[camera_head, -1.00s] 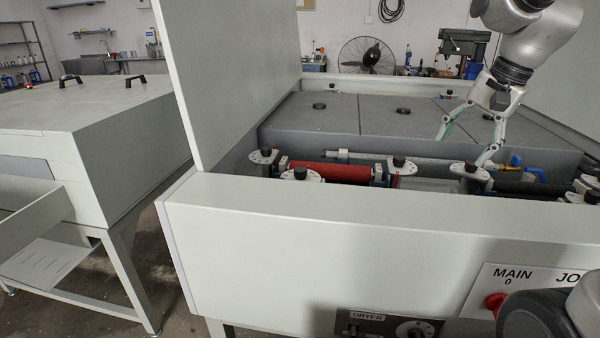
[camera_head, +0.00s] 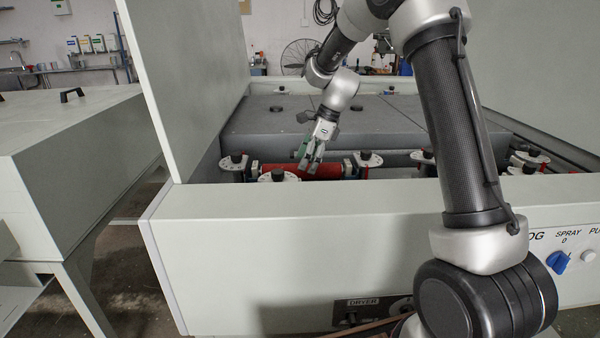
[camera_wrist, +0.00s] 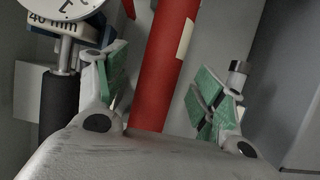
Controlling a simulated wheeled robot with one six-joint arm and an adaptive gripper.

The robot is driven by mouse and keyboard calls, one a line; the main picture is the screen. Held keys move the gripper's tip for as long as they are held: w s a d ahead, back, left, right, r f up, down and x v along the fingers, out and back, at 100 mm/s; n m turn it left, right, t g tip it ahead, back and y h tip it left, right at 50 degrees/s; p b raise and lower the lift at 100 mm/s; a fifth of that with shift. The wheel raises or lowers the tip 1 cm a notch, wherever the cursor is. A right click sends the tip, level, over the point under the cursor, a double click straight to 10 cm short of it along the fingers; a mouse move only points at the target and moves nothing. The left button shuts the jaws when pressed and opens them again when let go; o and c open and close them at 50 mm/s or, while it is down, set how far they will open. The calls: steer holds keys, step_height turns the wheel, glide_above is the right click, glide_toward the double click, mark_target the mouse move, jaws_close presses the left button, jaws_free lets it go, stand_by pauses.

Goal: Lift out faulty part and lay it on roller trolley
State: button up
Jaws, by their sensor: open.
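The red roller (camera_head: 328,170) lies across the inside of the open machine, just behind its front wall. It also shows in the wrist view (camera_wrist: 166,62) as a red cylinder with a pale label, running between my fingers. My gripper (camera_head: 308,166) points down at the roller's middle-left part in the head view. In the wrist view my gripper (camera_wrist: 165,95) is open, with green pads on both sides of the roller and gaps left between pads and roller. The roller's ends are partly hidden by black-knobbed brackets. The roller trolley is not clearly in view.
Black-knobbed brackets (camera_head: 367,160) stand at the roller's ends, and a dial marked 40 mm (camera_wrist: 62,8) is close by. The machine's front wall (camera_head: 300,212) and raised lid (camera_head: 186,85) bound the space. A grey covered tank (camera_head: 370,122) lies behind.

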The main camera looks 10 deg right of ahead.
steer(key=x, duration=0.3)
steer(key=shift+w+f, duration=0.15)
steer(key=shift+f, duration=0.15)
steer(key=c, duration=1.5)
step_height(320, 180, up, 17)
steer(key=shift+f, duration=0.1)
jaws_close()
